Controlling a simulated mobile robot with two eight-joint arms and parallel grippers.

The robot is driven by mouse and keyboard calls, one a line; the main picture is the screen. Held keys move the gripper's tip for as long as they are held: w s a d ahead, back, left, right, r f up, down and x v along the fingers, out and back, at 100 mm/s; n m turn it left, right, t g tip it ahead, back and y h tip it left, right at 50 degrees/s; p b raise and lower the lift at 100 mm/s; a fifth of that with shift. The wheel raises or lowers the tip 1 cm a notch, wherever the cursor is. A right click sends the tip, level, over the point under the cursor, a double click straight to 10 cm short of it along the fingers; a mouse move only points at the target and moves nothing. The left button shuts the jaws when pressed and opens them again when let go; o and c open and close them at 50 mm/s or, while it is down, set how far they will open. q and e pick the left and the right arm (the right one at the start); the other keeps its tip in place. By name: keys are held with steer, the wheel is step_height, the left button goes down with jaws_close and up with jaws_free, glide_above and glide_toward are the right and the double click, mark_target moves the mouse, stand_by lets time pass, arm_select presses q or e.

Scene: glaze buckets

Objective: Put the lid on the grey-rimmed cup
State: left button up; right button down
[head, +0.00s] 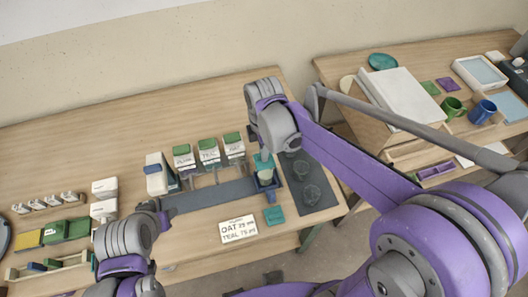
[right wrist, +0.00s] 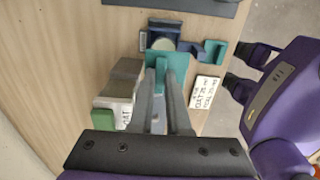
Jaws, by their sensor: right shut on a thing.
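My right gripper (head: 263,153) comes down from above at the front right of the table, shut on a teal piece that looks like the lid (head: 263,163). In the right wrist view the teal lid (right wrist: 168,70) is between the fingertips. Just beyond it, a round grey-rimmed cup top (right wrist: 163,45) sits in a dark blue holder (right wrist: 183,29). The holder also shows in the head view (head: 268,184), directly below the lid. The lid partly covers the cup, and I cannot tell whether they touch. My left gripper (head: 158,208) is at the left end of a grey strip; its fingers are unclear.
A label card (head: 238,229) and teal block (head: 274,215) lie at the front edge. Several green-topped cartons (head: 209,152) stand behind the grey strip (head: 215,195). A dark mat (head: 296,155) with round dark items lies right. A second table (head: 345,68) stands beyond a gap.

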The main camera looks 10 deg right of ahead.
steer(key=shift+w+d, duration=0.2)
steer(key=shift+d, duration=0.2)
steer(key=shift+s+a+f+b, duration=0.2)
steer(key=shift+a+f+b, duration=0.1)
steer(key=shift+f, duration=0.3)
step_height(320, 180, down, 2)
steer(key=shift+d+f+b, duration=0.1)
steer(key=shift+b, duration=0.4)
arm_select(q)
steer(key=shift+s+d+f+b, duration=0.1)
steer(key=shift+s+f+b, duration=0.25)
steer(key=shift+f, duration=0.5)
steer(key=shift+s+d+f+b, duration=0.1)
steer(key=shift+s+f+b, duration=0.25)
steer(key=shift+f, duration=0.5)
steer(key=shift+s+f+b, duration=0.3)
steer(key=shift+s+f, duration=0.1)
steer(key=shift+f, duration=0.45)
arm_select(e)
steer(key=shift+f, duration=1.65)
arm_select(q)
steer(key=shift+s+f+g, duration=0.1)
steer(key=shift+f+g, duration=0.2)
steer(key=shift+f, duration=0.05)
arm_select(e)
steer(key=shift+f, duration=0.35)
steer(key=c, duration=0.8)
jaws_free()
steer(key=shift+w, duration=0.1)
